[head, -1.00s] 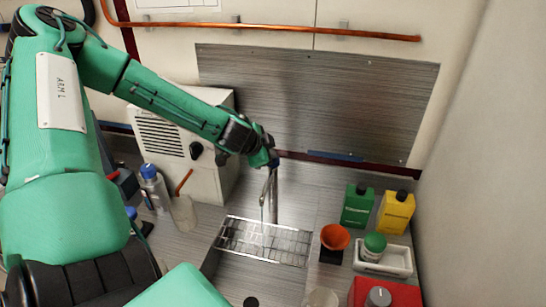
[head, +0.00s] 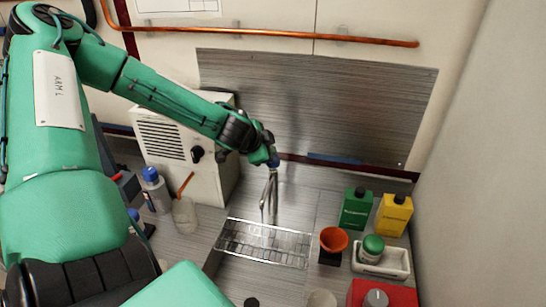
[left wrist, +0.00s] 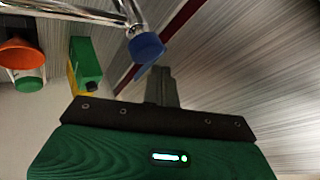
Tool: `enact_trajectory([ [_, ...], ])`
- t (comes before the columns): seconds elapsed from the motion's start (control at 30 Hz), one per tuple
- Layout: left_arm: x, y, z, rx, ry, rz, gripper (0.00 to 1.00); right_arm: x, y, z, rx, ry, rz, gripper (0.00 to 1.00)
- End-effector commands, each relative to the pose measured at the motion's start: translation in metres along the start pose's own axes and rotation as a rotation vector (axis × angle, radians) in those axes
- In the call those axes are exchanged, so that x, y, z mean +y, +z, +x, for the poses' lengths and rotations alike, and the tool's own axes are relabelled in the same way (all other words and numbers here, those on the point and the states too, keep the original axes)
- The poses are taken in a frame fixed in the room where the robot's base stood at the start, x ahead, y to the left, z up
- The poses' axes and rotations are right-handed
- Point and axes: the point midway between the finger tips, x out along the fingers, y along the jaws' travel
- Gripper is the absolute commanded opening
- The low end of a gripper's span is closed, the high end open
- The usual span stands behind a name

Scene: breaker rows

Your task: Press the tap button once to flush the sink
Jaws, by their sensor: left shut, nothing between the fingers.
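The chrome tap (head: 270,188) stands at the back of the sink, its spout above a wire rack. Its round blue button (left wrist: 146,47) sits on top in the left wrist view; in the head view a bit of blue (head: 274,163) shows beside the gripper. My left gripper (left wrist: 159,75) is shut and empty, its fingertips close to the button. In the head view my left gripper (head: 266,156) is at the top of the tap and hides part of it. I cannot tell whether the fingertips touch the button. My right gripper is not in view.
The wire rack (head: 263,243) lies over the sink. A beige box (head: 160,136) with a knob stands left of the tap. On the right are green (head: 355,211) and yellow (head: 394,217) containers, an orange funnel (head: 334,239) and a white tray (head: 398,262). A metal panel is behind.

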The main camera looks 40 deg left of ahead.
Motion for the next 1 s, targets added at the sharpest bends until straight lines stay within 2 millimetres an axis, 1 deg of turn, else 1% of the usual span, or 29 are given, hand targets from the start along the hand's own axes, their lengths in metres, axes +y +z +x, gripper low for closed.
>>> enact_trajectory([
  [0.27,-0.001,-0.001,-0.001,0.001,0.000,0.000,0.00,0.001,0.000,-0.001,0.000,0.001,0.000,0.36],
  [0.37,-0.004,-0.004,-0.005,0.001,-0.001,0.000,0.00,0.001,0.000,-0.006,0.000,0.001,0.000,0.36],
  [0.8,-0.025,-0.025,-0.035,0.001,0.000,0.000,0.00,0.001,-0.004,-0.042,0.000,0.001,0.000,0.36],
  [1.0,-0.025,-0.025,-0.035,0.000,0.000,0.000,0.00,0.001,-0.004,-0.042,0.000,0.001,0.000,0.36],
])
